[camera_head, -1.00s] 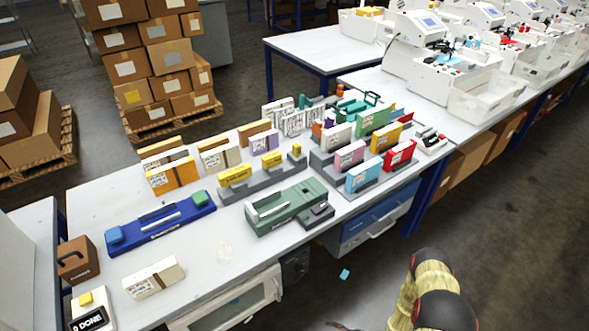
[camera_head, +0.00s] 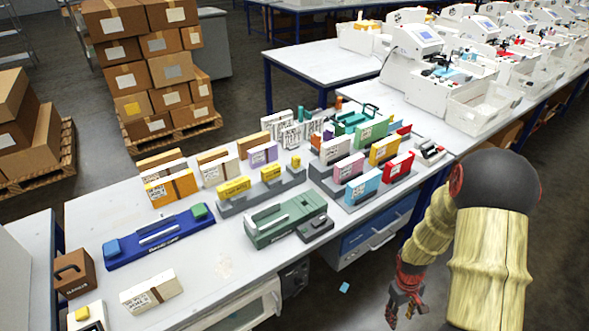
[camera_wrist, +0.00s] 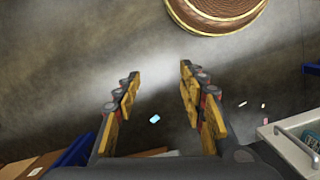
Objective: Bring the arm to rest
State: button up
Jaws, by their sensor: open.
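My gripper (camera_head: 404,306) hangs low at the right in the head view, in front of the workbench and above the floor. It points downward on my bent arm. In the wrist view my gripper (camera_wrist: 160,76) shows two yellow and dark fingers spread apart with nothing between them. The gripper is apart from the bench and touches nothing that I can see.
The white workbench (camera_head: 90,205) carries a blue tool (camera_head: 160,236), a green tool (camera_head: 286,218) and several coloured boxes. An open-topped drawer (camera_wrist: 290,146) is near the gripper's right in the wrist view. A small blue scrap (camera_head: 344,287) lies on the floor.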

jog(key=s+a+r+m+t, duration=0.1)
jog(key=s+a+r, duration=0.3)
jog(key=r, duration=1)
jog(key=s+a+r+m+t, duration=0.1)
jog(key=s+a+r+t, duration=0.3)
jog(key=r, duration=1)
jog(key=s+a+r+m+t+y, duration=0.1)
jog(key=a+r, duration=0.6)
jog(key=r, duration=0.7)
jog(key=s+t, duration=0.1)
jog(key=s, duration=0.1)
jog(key=shift+s, duration=0.4)
